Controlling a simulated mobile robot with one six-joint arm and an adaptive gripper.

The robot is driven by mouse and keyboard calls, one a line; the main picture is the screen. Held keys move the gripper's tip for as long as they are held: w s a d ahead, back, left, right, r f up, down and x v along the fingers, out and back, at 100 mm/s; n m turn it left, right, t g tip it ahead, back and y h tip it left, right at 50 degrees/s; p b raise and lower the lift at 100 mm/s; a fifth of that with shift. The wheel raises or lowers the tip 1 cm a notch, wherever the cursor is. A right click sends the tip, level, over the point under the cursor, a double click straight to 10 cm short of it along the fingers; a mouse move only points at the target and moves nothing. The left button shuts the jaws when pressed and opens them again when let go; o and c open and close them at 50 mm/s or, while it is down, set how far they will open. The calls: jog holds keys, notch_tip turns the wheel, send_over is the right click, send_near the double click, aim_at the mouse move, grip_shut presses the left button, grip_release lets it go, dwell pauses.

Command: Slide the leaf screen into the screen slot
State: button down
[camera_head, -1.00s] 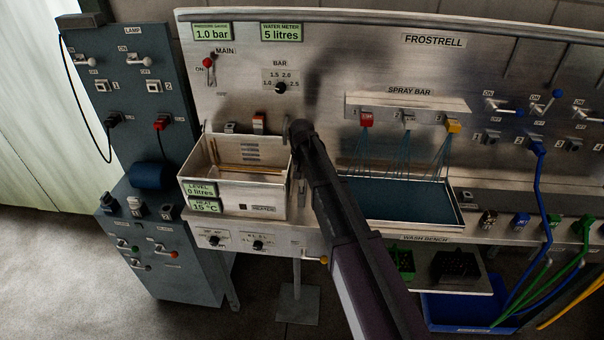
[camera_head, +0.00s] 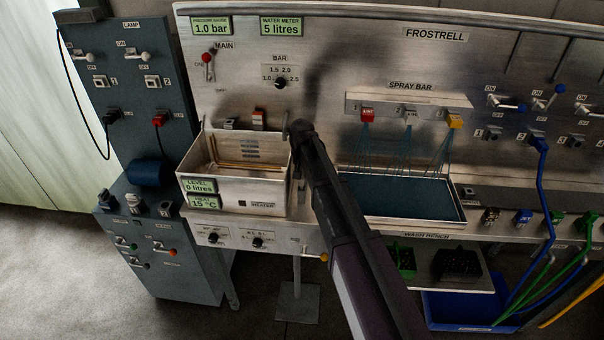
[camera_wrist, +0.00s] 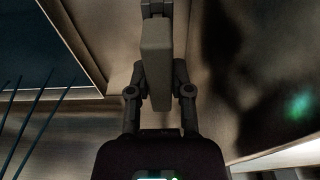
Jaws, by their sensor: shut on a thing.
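My gripper (camera_head: 298,128) is at the right end of the steel tank (camera_head: 238,181), close to the back panel, in the head view. It also shows in the wrist view (camera_wrist: 160,75), shut on a grey block-like piece (camera_wrist: 156,60) lying between its fingers. I cannot tell whether this piece belongs to the leaf screen. A thin grey upright piece (camera_head: 285,128) stands just left of the gripper in the head view. I cannot make out a leaf screen or a labelled screen slot clearly. My arm hides the panel and bench edge behind it.
Right of my arm lies the blue wash basin (camera_head: 400,196), under the spray bar (camera_head: 408,103) with blue water streams. A lamp cabinet (camera_head: 125,75) stands left. Green and black crates (camera_head: 457,264) sit on a lower shelf, above a blue bin (camera_head: 470,308).

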jog(key=shift+f+b, duration=0.8)
jog(key=shift+f, duration=0.1)
jog(key=shift+c, duration=2.2)
grip_release()
jog(key=shift+r, duration=0.15)
notch_tip(320, 180, up, 13)
jog(key=p, duration=1.3)
jog(key=s+d+f+b, duration=0.1)
jog(key=s+d, duration=0.2)
jog(key=d, duration=0.5)
jog(key=s+d+f+b, duration=0.1)
jog(key=s+d, duration=0.3)
jog(key=d, duration=0.5)
jog(key=s+d+f+b, duration=0.2)
jog(key=s+d, duration=0.1)
jog(key=d, duration=0.6)
jog(key=shift+s+d, duration=0.2)
jog(key=shift+d, duration=0.05)
jog(key=shift+f, duration=0.1)
